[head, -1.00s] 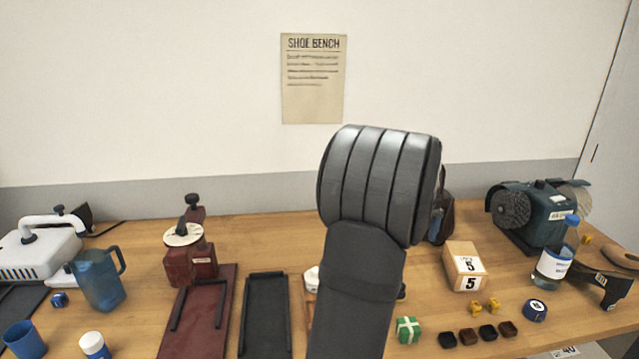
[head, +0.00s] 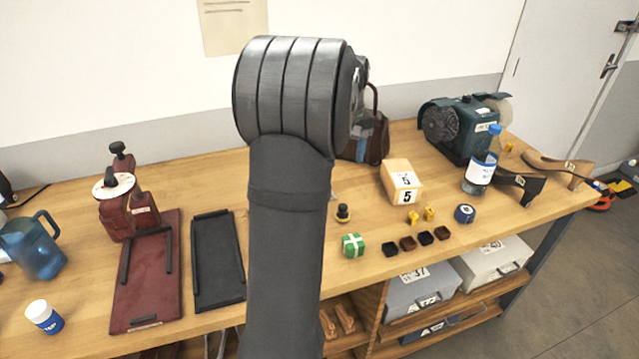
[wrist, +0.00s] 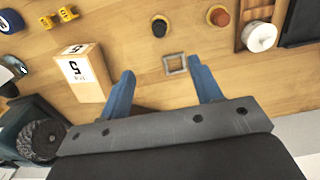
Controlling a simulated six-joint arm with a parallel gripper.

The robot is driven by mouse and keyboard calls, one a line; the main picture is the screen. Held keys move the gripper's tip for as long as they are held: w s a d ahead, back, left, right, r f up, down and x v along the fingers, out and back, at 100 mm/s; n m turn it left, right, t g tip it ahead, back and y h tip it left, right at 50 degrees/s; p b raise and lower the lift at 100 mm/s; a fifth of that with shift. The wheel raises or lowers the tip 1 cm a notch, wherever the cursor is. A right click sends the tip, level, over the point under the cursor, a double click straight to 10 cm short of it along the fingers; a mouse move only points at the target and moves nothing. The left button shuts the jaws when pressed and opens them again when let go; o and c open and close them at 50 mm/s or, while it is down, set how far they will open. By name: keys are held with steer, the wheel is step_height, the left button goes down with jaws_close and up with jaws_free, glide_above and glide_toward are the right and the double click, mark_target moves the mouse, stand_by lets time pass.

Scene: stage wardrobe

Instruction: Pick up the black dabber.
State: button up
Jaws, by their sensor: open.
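The black dabber (head: 343,212) stands on the bench, a dark knob with a yellow base, just right of my arm in the head view. In the wrist view the black dabber (wrist: 160,27) is near the top, beyond my fingertips. My gripper (wrist: 161,70) shows two blue fingers spread apart, with nothing held between them. In the head view my own arm hides the gripper.
A brown-topped dabber (wrist: 218,16) stands beside the black one. A small grey square frame (wrist: 175,64) lies between the fingertips in the wrist view.

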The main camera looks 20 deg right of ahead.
mark_target(343, 212)
step_height(343, 212, down, 18)
steer(key=n+h, duration=0.1)
steer(key=n, duration=1.9)
steer(key=shift+n+h, duration=0.3)
steer(key=shift+h, duration=0.1)
steer(key=shift+c, duration=0.5)
steer(key=c, duration=1)
